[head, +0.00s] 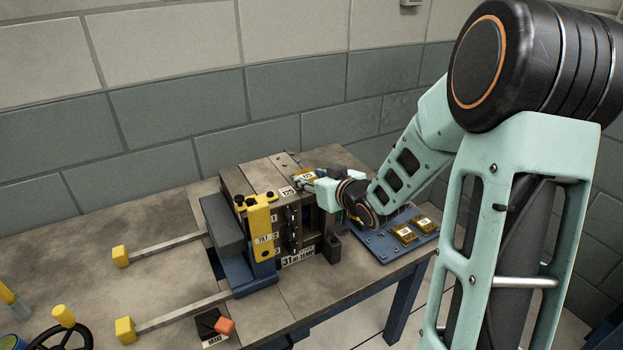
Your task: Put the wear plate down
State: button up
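A small gold wear plate with a pale label (308,174) is at the fingers of my gripper (312,180), above or at the top of the dark mould block (290,222). The fingers appear to be closed about the plate. From this angle I cannot tell whether the plate touches the block. Two similar gold plates, a nearer one (403,234) and a farther one (426,224), lie on the blue tray (378,249) to the right. My wrist partly hides the right side of the block.
The block stands on a worn bench (85,250). A yellow tagged bar (262,230) is on its front. Two rails with yellow ends (119,256) reach left. A handwheel (62,338) and an orange-ended brake pedal or lever (224,326) are at the front. A block wall is behind.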

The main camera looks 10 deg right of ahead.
jog(key=o, duration=0.3)
jog(key=shift+r, duration=0.1)
jog(key=shift+r+p, duration=0.25)
jog(key=shift+p, duration=0.05)
jog(key=p+v, duration=0.2)
jog(key=v, duration=1)
